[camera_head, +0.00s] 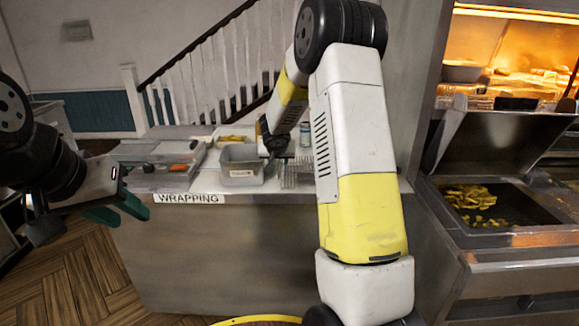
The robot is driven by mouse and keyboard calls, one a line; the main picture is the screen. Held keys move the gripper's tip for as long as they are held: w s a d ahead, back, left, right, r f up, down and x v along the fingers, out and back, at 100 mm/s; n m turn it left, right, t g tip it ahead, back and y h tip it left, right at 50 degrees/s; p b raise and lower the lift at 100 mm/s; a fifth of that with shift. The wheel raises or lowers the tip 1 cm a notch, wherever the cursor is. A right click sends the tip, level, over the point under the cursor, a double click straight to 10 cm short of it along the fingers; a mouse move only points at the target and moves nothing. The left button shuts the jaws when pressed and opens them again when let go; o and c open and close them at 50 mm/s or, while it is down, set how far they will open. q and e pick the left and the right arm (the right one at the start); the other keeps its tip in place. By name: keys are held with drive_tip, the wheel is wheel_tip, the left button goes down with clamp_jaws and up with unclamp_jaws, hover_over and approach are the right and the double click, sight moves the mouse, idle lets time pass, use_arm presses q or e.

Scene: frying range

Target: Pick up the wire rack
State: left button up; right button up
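The wire rack (290,176) looks like a small set of thin upright metal wires on the wrapping counter, right of a grey metal bin. It is partly hidden behind my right arm. My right gripper (278,158) is over the counter, right at the rack's upper left side. Its fingertips are too small and dark to tell whether they touch or hold the rack. My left gripper (117,210) has teal fingers that stand apart. It is empty in front of the counter's left end, far from the rack.
The grey metal bin (240,170) stands close left of the rack. A grey tray-like unit with orange-handled items (165,168) lies further left on the counter (205,186). A fryer station with food (485,205) is at right. Wooden floor (75,285) is open at lower left.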

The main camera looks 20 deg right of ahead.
sight(279, 161)
drive_tip(key=x, duration=0.4)
drive_tip(key=shift+w+d+r, duration=0.2)
drive_tip(key=shift+w, duration=0.25)
drive_tip(key=shift+c, duration=0.2)
clamp_jaws()
idle(0.8)
